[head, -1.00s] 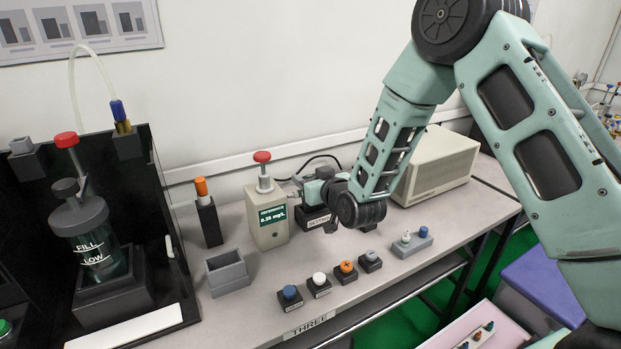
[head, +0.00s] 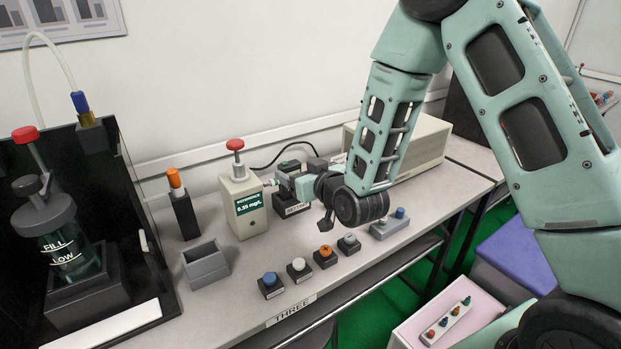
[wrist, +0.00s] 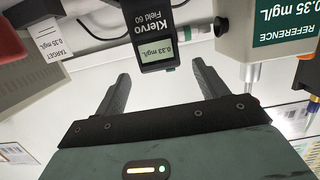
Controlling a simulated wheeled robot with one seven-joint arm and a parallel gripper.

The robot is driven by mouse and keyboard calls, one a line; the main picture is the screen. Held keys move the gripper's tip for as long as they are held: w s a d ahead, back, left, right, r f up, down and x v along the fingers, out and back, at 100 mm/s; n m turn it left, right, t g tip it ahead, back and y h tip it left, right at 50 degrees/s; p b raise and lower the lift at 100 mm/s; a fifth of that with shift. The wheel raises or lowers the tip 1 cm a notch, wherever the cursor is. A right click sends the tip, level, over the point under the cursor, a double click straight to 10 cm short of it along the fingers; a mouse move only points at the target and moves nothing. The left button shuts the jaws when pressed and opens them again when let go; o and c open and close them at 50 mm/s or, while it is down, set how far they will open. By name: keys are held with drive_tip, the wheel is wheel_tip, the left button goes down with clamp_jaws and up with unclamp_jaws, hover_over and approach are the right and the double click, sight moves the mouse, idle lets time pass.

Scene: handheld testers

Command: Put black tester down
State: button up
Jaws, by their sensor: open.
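The black tester (wrist: 160,45), marked "Klervo Field 60" and showing 0.33 mg/L, is in the wrist view just beyond my fingertips. My gripper (wrist: 161,75) is open, with one finger on each side of the tester's near end and a gap on both sides. In the head view the black tester (head: 289,166) seems to stand on the dark labelled stand (head: 292,206). My gripper (head: 296,184) is beside it there, its fingers partly hard to make out. The tester's seating in the stand is partly hidden.
The reference box (head: 243,205) with a red knob stands left of the stand. An orange-capped holder (head: 184,208), an open grey bin (head: 206,264) and several knob blocks, including an orange one (head: 325,256), are near. A beige case (head: 425,145) stands behind my arm.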

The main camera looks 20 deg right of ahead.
drive_tip(key=s+a+n+g+y, duration=0.1)
drive_tip(key=s+a+g, duration=0.3)
drive_tip(key=s, duration=0.4)
drive_tip(key=s+a+n+g, duration=0.2)
drive_tip(key=s+a+g, duration=0.25)
drive_tip(key=s, duration=0.25)
drive_tip(key=s+r+n+g+h, duration=0.1)
drive_tip(key=s+g, duration=0.2)
drive_tip(key=s, duration=0.7)
drive_tip(key=s+d+r+n+g+h, duration=0.1)
drive_tip(key=s+g, duration=0.3)
drive_tip(key=s, duration=0.6)
drive_tip(key=shift+s+r+h, duration=0.25)
drive_tip(key=shift+r+h, duration=0.45)
drive_tip(key=shift+r, duration=0.1)
wheel_tip(320, 180, up, 10)
drive_tip(key=p, duration=0.9)
drive_tip(key=shift+f, duration=0.25)
